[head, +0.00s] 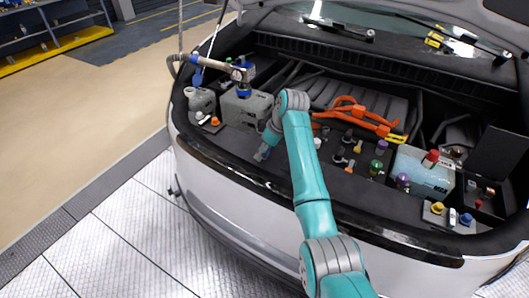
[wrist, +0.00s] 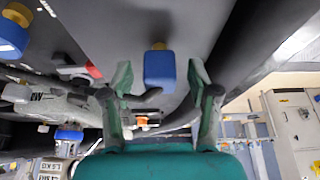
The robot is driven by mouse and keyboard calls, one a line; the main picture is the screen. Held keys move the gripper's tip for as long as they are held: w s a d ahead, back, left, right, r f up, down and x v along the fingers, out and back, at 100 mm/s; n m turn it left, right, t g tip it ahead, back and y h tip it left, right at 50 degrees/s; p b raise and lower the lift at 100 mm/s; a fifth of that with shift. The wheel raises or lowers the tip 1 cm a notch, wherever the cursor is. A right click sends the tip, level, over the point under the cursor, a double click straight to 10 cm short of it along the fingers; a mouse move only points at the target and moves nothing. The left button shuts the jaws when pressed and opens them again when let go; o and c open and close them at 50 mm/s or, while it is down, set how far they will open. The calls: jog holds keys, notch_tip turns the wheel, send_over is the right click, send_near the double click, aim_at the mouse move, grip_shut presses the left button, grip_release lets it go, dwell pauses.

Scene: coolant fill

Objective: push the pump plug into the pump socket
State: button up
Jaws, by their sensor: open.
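My gripper (head: 262,152) is low at the front edge of the engine bay in the head view. In the wrist view my gripper (wrist: 161,78) is open, its two teal fingers apart. A blue block with a yellow end (wrist: 160,69), possibly the pump plug, shows between the fingertips, with a gap on each side. I cannot tell how far beyond them it is. The block is not clear in the head view, where my gripper and arm cover that spot. I cannot pick out the pump socket with certainty in either view.
A grey tank (head: 247,108) with a blue-collared filler nozzle (head: 222,68) stands behind my gripper. Orange cables (head: 361,118) and several coloured caps lie right of my arm. A pale blue box (head: 424,172) is further right. Another blue block (wrist: 12,38) shows upper left in the wrist view.

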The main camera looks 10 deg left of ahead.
jog(key=c, duration=1)
jog(key=shift+r, duration=0.15)
jog(key=shift+c, duration=0.2)
